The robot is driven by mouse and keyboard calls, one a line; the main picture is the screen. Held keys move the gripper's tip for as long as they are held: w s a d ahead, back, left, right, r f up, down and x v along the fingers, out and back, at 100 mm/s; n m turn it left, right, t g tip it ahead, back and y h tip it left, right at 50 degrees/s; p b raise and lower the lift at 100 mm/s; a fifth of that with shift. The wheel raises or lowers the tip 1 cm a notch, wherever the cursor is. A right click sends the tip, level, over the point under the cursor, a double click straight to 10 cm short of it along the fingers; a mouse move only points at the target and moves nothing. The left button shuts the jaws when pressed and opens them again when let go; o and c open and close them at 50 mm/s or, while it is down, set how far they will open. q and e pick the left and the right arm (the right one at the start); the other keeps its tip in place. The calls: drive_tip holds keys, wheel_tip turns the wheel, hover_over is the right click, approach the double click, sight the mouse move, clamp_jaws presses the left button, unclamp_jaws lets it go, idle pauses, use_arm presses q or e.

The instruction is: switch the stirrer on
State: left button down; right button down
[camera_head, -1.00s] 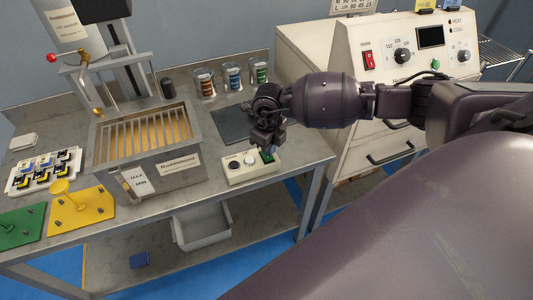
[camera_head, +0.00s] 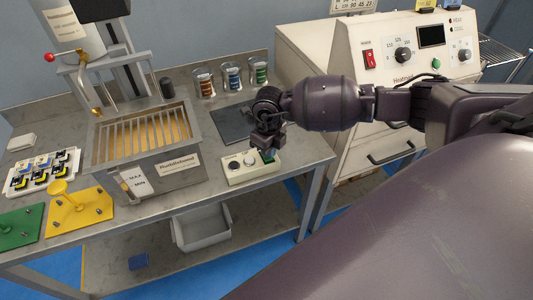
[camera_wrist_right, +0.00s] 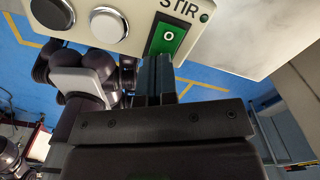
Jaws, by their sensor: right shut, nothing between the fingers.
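The stirrer's control box (camera_head: 250,166) is a cream box at the front right of the bench, with two round knobs and a green switch. In the right wrist view, the green rocker switch (camera_wrist_right: 170,38) shows a white "O" mark beside the letters "STIR". My right gripper (camera_head: 268,147) is shut and empty, pointing down over the switch end of the box. In the wrist view, its fingertips (camera_wrist_right: 156,72) are close to the switch's lower edge; I cannot tell whether they touch. My left gripper is out of view.
A tank with a slatted top (camera_head: 145,140) stands left of the box. Several beakers with coils (camera_head: 232,76) stand behind, near a dark plate (camera_head: 232,124). A cream cabinet with controls (camera_head: 395,45) is to the right. Yellow (camera_head: 80,212) and green fixtures lie front left.

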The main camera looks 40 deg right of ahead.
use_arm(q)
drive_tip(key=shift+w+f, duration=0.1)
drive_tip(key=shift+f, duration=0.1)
use_arm(e)
drive_tip(key=shift+f, duration=0.35)
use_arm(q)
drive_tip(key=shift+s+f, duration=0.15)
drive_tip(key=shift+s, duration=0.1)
use_arm(e)
drive_tip(key=shift+f, duration=0.2)
